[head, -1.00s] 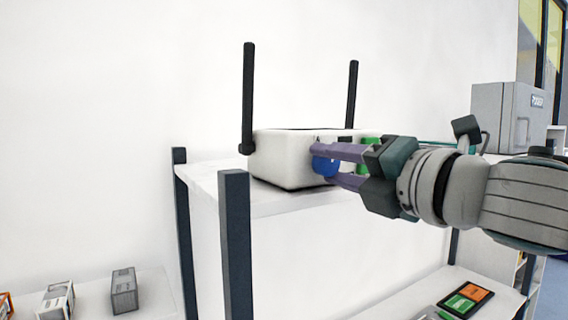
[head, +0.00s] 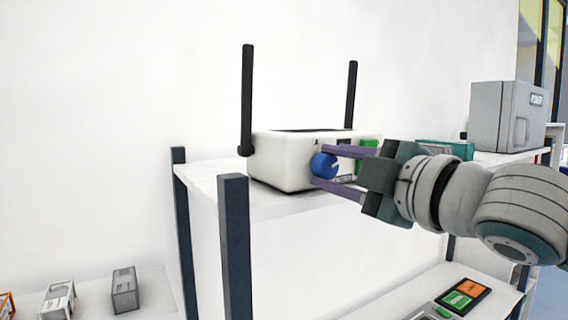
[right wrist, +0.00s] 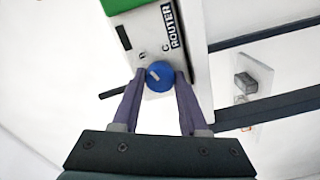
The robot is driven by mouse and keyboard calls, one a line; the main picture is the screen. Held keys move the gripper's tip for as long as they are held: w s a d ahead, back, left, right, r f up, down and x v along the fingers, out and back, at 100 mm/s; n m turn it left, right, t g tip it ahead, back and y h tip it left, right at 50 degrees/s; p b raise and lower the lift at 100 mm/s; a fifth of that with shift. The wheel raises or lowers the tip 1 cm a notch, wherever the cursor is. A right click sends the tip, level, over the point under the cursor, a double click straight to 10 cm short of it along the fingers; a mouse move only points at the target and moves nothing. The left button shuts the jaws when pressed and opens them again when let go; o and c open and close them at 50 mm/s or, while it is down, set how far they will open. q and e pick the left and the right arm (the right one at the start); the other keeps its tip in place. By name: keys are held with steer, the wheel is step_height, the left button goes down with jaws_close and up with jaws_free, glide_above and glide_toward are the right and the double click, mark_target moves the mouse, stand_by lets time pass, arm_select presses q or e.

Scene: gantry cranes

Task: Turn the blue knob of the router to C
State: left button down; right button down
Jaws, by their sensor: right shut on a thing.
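The white router (head: 285,160) with two black antennas stands on the upper shelf. Its blue knob (head: 324,166) is on the front face, and also shows in the right wrist view (right wrist: 160,77). My right gripper (head: 332,168) is shut on the knob, one purple finger above and one below it in the head view. In the right wrist view the knob's pale pointer mark slants to the upper left. The letter C (right wrist: 165,47) is printed above the knob there, beside the ROUTER label (right wrist: 172,25). The letter A (head: 317,142) shows in the head view. My left gripper is not in view.
A green part (head: 367,150) is on or beside the router's right end. A grey POWER box (head: 500,115) and a teal box (head: 445,149) stand further right. A dark shelf post (head: 236,245) rises in front of the router's left side. Small boxes lie lower left.

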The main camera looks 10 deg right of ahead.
steer(key=m+p, duration=0.1)
steer(key=m, duration=0.4)
steer(key=shift+m, duration=0.3)
steer(key=m+p, duration=0.1)
steer(key=m, duration=0.3)
steer(key=shift+m, duration=0.3)
steer(key=shift+d, duration=0.1)
steer(key=shift+c, duration=2.1)
jaws_free()
steer(key=shift+s+d+b, duration=0.1)
steer(key=shift+s+b, duration=0.2)
steer(key=b+v, duration=0.4)
steer(key=v, duration=0.5)
